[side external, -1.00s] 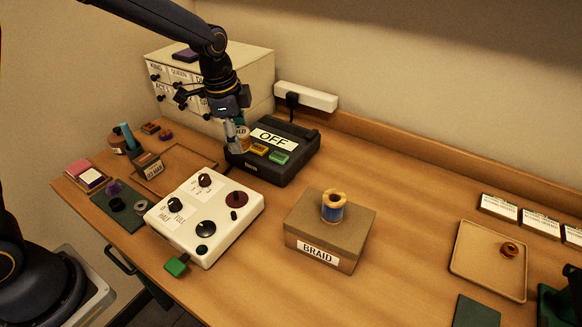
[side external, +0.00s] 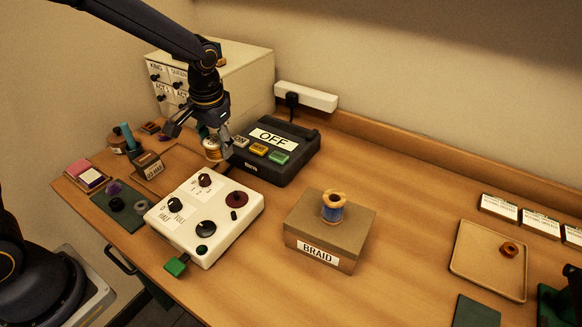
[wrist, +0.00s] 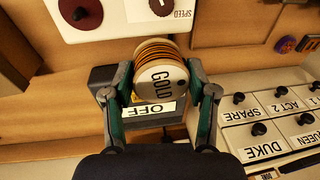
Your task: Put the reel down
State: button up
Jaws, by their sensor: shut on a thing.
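A reel (wrist: 160,78) with gold-orange thread and a white end marked GOLD is between my gripper's fingers in the wrist view. My gripper (side external: 212,146) is shut on this reel (side external: 212,150) in the side external view. It holds the reel in the air, left of the black box marked OFF and behind the white control box. Part of the reel is hidden by the fingers. Another reel, with blue thread (side external: 332,212), stands upright on the cardboard box marked BRAID (side external: 300,230).
The white control box (side external: 225,225) with knobs is in front of my gripper. The black OFF box (side external: 290,165) is to the right, the labelled drawer cabinet (side external: 245,75) behind. A brown tray (side external: 160,183) lies left. A beige tray (side external: 480,285) is far right. Bare table lies around the BRAID box.

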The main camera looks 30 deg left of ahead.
jog(key=shift+r, duration=0.2)
jog(key=w+d+r, duration=0.2)
jog(key=w+d, duration=0.8)
jog(key=d, duration=0.5)
jog(key=shift+m, duration=0.9)
jog(key=d+f, duration=0.2)
jog(key=f, duration=0.1)
jog(key=d+f, duration=0.6)
jog(key=f, duration=0.1)
jog(key=shift+s+d, duration=0.1)
jog(key=shift+s, duration=0.25)
jog(key=shift+f, duration=1.95)
jog(key=shift+f, duration=0.1)
jog(key=o, duration=1.3)
